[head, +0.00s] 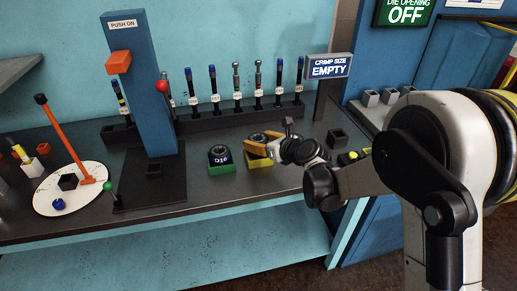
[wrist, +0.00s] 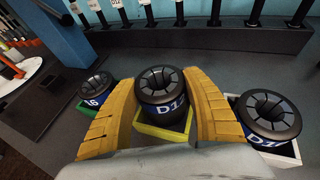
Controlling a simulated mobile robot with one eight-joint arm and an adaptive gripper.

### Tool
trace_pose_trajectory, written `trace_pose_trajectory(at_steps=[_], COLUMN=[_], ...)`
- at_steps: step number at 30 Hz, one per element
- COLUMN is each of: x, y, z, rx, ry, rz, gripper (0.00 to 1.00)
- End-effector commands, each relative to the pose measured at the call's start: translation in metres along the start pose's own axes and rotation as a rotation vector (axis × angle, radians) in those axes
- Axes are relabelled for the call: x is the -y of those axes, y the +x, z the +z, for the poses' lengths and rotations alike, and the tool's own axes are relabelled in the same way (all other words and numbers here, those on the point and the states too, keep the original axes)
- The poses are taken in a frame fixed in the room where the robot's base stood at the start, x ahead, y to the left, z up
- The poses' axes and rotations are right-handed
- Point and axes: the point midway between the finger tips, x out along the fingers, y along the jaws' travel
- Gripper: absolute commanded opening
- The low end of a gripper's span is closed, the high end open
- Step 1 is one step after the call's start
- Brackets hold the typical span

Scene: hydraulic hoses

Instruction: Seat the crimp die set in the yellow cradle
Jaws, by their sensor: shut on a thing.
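A dark blue and black crimp die set (wrist: 163,112) stands upright between the yellow-orange fingers of my gripper (wrist: 163,84), which is shut on it. Its label starts with "D1"; the last digit is hard to read. The yellow cradle (wrist: 161,138) is directly under it, with its front rim and a side showing. I cannot tell whether the die rests fully in it. In the head view my gripper (head: 262,143) is over the yellow cradle (head: 261,166), and the die's top (head: 258,137) shows beside the fingers.
A die marked D16 (head: 220,156) sits in a green cradle (head: 221,169) to the left. Another die (wrist: 267,116) sits in a white cradle (wrist: 286,152) to the right, close to my finger. A rack (head: 205,119) of hoses stands behind. A blue post (head: 143,80) rises further left.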

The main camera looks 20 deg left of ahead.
Motion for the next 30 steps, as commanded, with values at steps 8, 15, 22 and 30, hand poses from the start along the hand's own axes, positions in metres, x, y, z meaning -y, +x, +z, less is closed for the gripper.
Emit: trace_pose_trajectory(at_steps=[8, 15, 22, 30], x=[0.001, 0.001, 0.001, 0.001], y=[0.009, 0.010, 0.010, 0.006], z=[-0.022, -0.025, -0.025, -0.020], rx=[0.001, 0.001, 0.000, 0.000], ry=[0.001, 0.001, 0.001, 0.001], rz=[-0.002, -0.001, -0.001, -0.001], gripper=[0.16, 0.16, 0.78, 0.78])
